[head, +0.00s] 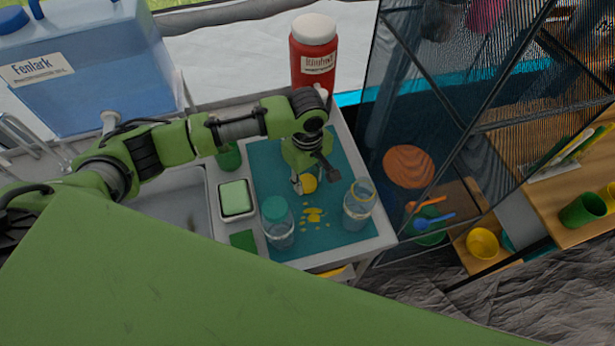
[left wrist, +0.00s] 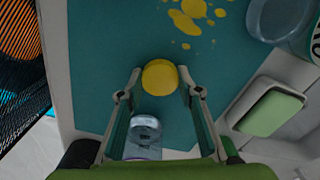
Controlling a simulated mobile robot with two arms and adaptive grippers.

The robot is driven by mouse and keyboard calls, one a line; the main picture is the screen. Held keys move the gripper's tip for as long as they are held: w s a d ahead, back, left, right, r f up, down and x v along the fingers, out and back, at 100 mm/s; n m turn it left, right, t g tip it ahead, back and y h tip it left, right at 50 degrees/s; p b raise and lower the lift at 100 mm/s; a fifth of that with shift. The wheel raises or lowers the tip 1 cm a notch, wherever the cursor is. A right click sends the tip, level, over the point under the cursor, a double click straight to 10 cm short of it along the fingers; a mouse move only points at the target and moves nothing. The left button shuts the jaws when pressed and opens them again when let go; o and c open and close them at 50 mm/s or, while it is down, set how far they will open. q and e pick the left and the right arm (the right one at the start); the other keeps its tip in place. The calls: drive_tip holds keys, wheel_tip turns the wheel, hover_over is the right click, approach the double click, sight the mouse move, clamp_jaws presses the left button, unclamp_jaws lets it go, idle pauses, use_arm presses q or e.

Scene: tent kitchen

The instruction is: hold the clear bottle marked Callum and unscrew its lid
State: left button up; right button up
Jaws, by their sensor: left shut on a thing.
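My left gripper (head: 315,181) points down over the teal mat. Its fingers are shut on a small round yellow thing (left wrist: 160,77), perhaps a lid; this also shows in the head view (head: 309,184). A clear bottle with a teal lid (head: 275,209) stands upright on the mat to the left, apart from the gripper. Another clear bottle (head: 357,210), with a yellow ring near its top, stands to the right. In the left wrist view a clear bottle (left wrist: 143,140) shows below the yellow thing. I cannot read the name Callum on any. My right gripper is out of view.
The teal mat (head: 272,170) has yellow spots. A green sponge-like block in a pale dish (head: 236,198) lies left of it. A red bottle (head: 313,72) with a white lid stands behind. A blue Fenlark container (head: 110,75) is at the back left. Shelves stand to the right.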

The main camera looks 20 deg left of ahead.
sight(308, 182)
use_arm(q)
drive_tip(key=shift+f, duration=0.1)
drive_tip(key=o, duration=1.2)
drive_tip(key=shift+r+b, duration=0.9)
drive_tip(key=shift+r, duration=5.3)
